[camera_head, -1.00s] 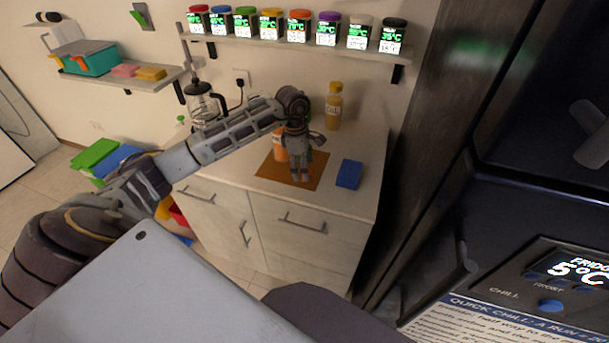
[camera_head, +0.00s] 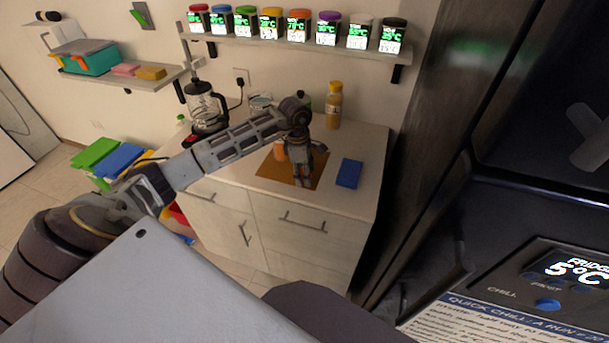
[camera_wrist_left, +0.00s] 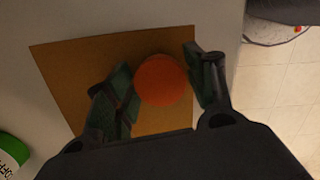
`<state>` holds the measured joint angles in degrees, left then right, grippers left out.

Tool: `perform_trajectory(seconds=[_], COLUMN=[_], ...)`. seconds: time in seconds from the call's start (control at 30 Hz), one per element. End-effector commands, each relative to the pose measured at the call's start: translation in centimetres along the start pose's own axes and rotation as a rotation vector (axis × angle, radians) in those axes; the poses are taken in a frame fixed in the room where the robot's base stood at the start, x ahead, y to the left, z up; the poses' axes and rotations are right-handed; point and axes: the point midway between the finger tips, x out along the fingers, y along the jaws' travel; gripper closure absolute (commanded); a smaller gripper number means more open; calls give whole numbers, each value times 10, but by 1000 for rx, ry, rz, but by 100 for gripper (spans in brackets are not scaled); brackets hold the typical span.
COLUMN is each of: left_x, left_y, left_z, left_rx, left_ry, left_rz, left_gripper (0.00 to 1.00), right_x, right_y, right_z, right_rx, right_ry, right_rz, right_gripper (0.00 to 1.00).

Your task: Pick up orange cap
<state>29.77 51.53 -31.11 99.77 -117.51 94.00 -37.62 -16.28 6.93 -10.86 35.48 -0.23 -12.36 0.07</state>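In the left wrist view a round orange top (camera_wrist_left: 163,80), which looks like the orange cap, sits between the two fingers of my left gripper (camera_wrist_left: 158,85). A finger is close on each side of it; no firm contact is clear. In the head view my left gripper (camera_head: 303,176) points down over the brown mat (camera_head: 270,172) on the counter. An orange object (camera_head: 280,151) shows just left of the gripper, partly hidden; I cannot tell if it is the same thing. My right gripper is not in view.
A blue block (camera_head: 349,173) lies right of the mat. A yellow-capped bottle (camera_head: 333,108) and a glass kettle (camera_head: 206,108) stand behind. Spice jars line the shelf (camera_head: 300,46) above. A green-and-white container (camera_wrist_left: 12,155) shows in the wrist view.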

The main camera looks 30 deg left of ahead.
Motion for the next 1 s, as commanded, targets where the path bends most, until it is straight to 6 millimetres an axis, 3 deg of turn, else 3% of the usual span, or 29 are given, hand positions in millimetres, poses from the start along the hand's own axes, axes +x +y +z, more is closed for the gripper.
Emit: perform_trajectory(seconds=[0.13, 0.63, 1.0], left_x=[0, -5, -44], left_y=[0, 0, 1], left_z=[0, 0, 6], left_rx=[0, 0, 1], left_ry=[0, 0, -1], left_rz=[0, 1, 3], left_gripper=[67, 67, 67], right_x=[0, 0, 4], right_y=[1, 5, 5], right_z=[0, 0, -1], right_rx=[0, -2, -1], right_ry=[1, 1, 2], right_rz=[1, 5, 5], right_gripper=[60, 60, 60])
